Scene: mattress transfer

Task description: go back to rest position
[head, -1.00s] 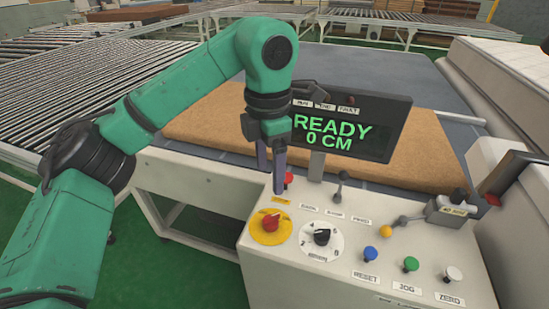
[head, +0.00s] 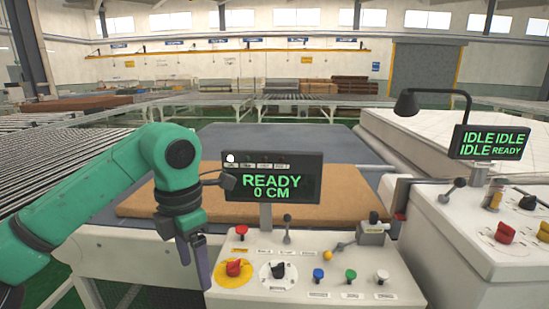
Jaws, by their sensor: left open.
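My left gripper (head: 200,262) hangs from the green left arm at the left side of the control console (head: 305,242). It points down, open and empty, just left of the red knob on its yellow disc (head: 233,270). In the picture it overlaps the console's left edge; I cannot tell whether it touches it. The display (head: 272,190) on the console reads READY 0 CM. My right gripper is not in view.
A brown mattress slab (head: 330,208) lies on the grey table behind the console. A second console (head: 478,225) with a display (head: 490,142) stands at the right. Roller conveyors (head: 60,160) fill the left. A white mattress (head: 430,145) lies at back right.

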